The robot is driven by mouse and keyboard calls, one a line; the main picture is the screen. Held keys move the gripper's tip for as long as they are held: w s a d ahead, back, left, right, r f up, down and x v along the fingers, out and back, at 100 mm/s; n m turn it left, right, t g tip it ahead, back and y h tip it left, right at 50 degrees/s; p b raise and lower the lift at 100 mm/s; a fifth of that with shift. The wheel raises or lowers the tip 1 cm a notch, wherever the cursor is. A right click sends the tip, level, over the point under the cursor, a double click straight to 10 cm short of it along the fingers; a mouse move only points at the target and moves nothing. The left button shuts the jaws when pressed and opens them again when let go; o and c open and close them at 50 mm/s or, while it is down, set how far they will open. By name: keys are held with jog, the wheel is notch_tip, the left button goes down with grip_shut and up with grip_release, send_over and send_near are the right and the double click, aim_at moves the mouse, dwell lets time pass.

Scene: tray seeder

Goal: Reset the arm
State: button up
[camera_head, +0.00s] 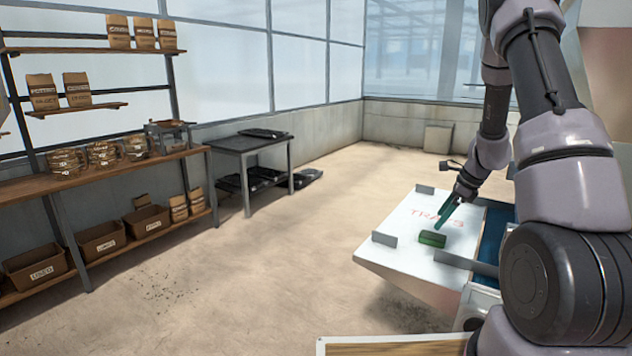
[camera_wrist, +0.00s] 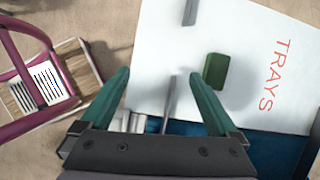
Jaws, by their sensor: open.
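My gripper (camera_head: 447,210) hangs from the arm at the right, above a white tray surface (camera_head: 404,222) marked "TRAYS". In the wrist view my gripper (camera_wrist: 159,78) shows two green fingers spread wide, with nothing between them. A dark green block (camera_head: 432,239) lies on the white surface just below the fingers in the head view. In the wrist view the green block (camera_wrist: 216,71) is beyond the right fingertip, outside the jaws. The fingers look apart from the block. The arm is bent down and its upper links cover the right of the head view.
Grey upright stops (camera_head: 384,239) stand on the white surface, beside a blue strip (camera_head: 492,235). A pink frame (camera_wrist: 25,125) shows at left in the wrist view. A wooden shelf (camera_head: 120,172) with bags and bins and a dark table (camera_head: 248,144) stand left. The middle floor is clear.

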jog(key=s+a+r+n, duration=0.3)
jog(key=r, duration=0.4)
jog(key=s+a+r+n+t, duration=0.1)
jog(key=s+a+r+n, duration=0.2)
jog(key=r, duration=0.4)
jog(key=s+a+r+n, duration=0.2)
jog(key=a+r+n, duration=0.1)
jog(key=r, duration=0.5)
jog(key=s+a+r+n+t+h, duration=0.1)
jog(key=s+r+n, duration=0.4)
jog(key=s, duration=0.5)
jog(key=s+a+r+n+t+h, duration=0.1)
jog(key=s+r+n, duration=0.4)
jog(key=s, duration=0.5)
jog(key=shift+a+r+t, duration=0.35)
jog(key=shift+a+t, duration=0.35)
jog(key=shift+a, duration=0.35)
jog(key=shift+s, duration=0.1)
